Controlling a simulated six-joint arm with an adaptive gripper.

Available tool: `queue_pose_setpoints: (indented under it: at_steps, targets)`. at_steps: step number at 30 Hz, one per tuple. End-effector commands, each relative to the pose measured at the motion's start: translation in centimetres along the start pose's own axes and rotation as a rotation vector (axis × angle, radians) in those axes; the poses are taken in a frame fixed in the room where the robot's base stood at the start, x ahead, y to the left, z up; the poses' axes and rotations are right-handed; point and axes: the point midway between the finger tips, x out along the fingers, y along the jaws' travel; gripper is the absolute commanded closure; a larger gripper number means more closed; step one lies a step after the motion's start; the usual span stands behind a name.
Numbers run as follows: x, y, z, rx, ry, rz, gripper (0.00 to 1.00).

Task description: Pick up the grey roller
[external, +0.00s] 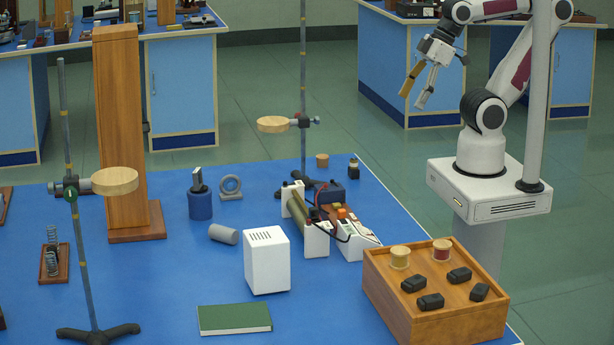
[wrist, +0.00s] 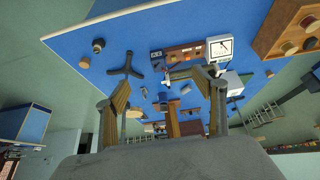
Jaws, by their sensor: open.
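The grey roller (external: 223,234) is a short plain cylinder lying on its side on the blue bench top (external: 170,290). It lies in front of the blue cylinder and to the left of the white vented box. My gripper (external: 412,100) is open and empty, high up at the right, beyond the bench and well apart from the roller. Its two fingers also frame the wrist view (wrist: 160,90), pointing toward the bench. I cannot pick out the roller surely in the wrist view.
Near the roller stand a blue cylinder (external: 200,204), a grey ring (external: 230,186) and a white vented box (external: 267,260). A tall wooden column (external: 122,130) and a clamp stand (external: 78,220) rise at left. A wooden box (external: 400,307) sits front right. A green book (external: 234,319) lies in front.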

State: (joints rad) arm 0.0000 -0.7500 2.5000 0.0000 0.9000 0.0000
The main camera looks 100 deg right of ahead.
Motion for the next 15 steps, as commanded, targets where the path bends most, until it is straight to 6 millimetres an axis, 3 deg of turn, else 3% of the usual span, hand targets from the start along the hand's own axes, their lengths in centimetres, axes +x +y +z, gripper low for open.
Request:
queue_pose_setpoints:
  at_steps: [8, 15]
  targets:
    - [0.1, 0.2, -0.5, 0.0, 0.005, 0.006, 0.31]
    - [0.6, 1.4, -3.8, -0.002, 0.046, 0.047, 0.31]
